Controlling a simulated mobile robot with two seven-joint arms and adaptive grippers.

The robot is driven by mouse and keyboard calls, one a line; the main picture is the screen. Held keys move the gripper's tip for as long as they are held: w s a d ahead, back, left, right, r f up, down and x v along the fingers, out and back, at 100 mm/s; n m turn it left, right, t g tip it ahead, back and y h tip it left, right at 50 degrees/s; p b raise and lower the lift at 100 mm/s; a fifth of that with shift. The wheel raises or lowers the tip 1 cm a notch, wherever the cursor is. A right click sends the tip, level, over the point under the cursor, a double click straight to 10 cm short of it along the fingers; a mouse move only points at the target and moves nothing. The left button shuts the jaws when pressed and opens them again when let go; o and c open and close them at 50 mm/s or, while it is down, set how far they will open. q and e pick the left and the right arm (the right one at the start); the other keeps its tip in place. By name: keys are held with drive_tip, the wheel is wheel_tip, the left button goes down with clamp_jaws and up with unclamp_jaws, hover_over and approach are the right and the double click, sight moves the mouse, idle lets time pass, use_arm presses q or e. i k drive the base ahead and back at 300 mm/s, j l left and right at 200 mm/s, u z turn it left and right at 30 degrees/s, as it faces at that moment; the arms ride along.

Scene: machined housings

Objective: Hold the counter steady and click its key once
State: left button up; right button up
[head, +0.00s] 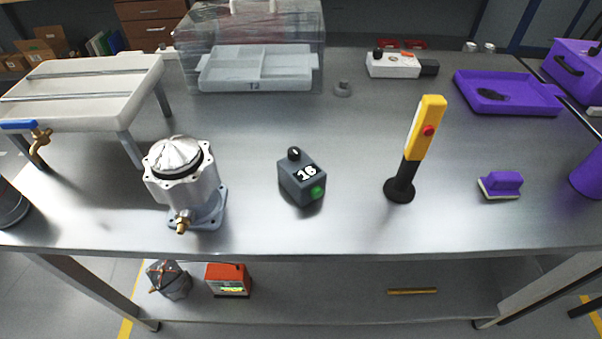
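The counter (301,180) is a small dark grey block standing on the metal table near the middle of the head view. White digits reading "16" show on it. A black knob-like key (294,153) sticks up from its top, and a green round button (317,192) sits on its front right face. I cannot tell from the picture which of the two is the clicking key. Nothing touches the counter. Neither of my grippers is in the head view.
A machined housing (183,175) stands left of the counter. A yellow handle with a red button (426,130) stands upright on a black base to the right. A purple brush (501,185) lies further right. The steel table (300,228) is clear around the counter.

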sight(317, 192)
drive_tip(key=k+l+u, duration=0.2)
drive_tip(key=l, duration=0.25)
drive_tip(key=k+l+u, duration=0.2)
drive_tip(key=l, duration=0.2)
drive_tip(key=k+l+u, duration=0.2)
drive_tip(key=l, duration=0.2)
drive_tip(key=i+j, duration=0.2)
drive_tip(key=i, duration=0.25)
